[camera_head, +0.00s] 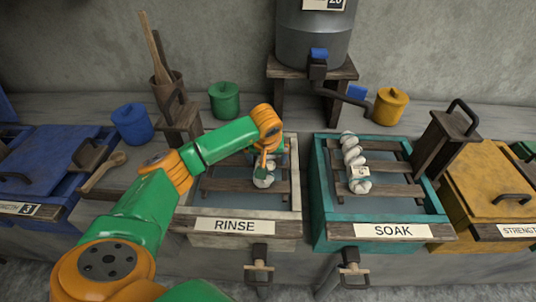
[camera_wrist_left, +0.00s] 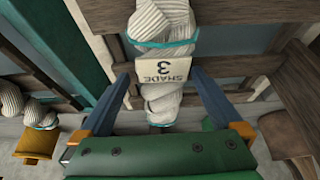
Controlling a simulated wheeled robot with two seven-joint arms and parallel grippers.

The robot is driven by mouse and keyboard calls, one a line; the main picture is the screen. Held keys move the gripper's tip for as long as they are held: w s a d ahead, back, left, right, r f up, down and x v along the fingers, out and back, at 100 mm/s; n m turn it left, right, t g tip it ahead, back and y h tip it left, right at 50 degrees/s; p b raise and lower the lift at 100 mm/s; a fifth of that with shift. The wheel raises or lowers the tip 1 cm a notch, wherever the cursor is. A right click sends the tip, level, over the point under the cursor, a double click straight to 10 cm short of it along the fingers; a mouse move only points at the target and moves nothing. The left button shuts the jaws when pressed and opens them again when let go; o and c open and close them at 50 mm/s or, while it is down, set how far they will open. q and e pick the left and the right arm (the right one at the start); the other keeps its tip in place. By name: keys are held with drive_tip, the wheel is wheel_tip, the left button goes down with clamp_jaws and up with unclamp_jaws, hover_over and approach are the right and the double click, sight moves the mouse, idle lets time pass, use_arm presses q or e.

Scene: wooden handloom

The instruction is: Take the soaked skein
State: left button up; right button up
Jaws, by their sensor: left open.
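A white twisted skein (camera_head: 355,160) with a small tag lies on the wooden slats of the teal SOAK basin (camera_head: 321,205). Another white skein (camera_head: 264,179) lies in the RINSE basin (camera_head: 297,190), partly hidden by my left gripper (camera_head: 266,158). In the left wrist view, a skein (camera_wrist_left: 160,103) with teal ties and a tag reading SHADE 3 (camera_wrist_left: 162,68) fills the middle. My left gripper (camera_wrist_left: 162,78) is open there, with one finger on each side of the skein. Whether the fingers reach down beside it or stay above it is unclear. My right gripper is not in view.
A grey tank (camera_head: 313,40) stands behind the basins on a wooden stand. A wooden upright with a handle (camera_head: 445,140) rises right of the SOAK basin.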

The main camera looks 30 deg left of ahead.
use_arm(q)
drive_tip(key=shift+w+f, duration=0.25)
drive_tip(key=shift+w, duration=0.05)
drive_tip(key=shift+s+r, duration=0.1)
drive_tip(key=shift+s, duration=0.05)
drive_tip(key=c, duration=1.5)
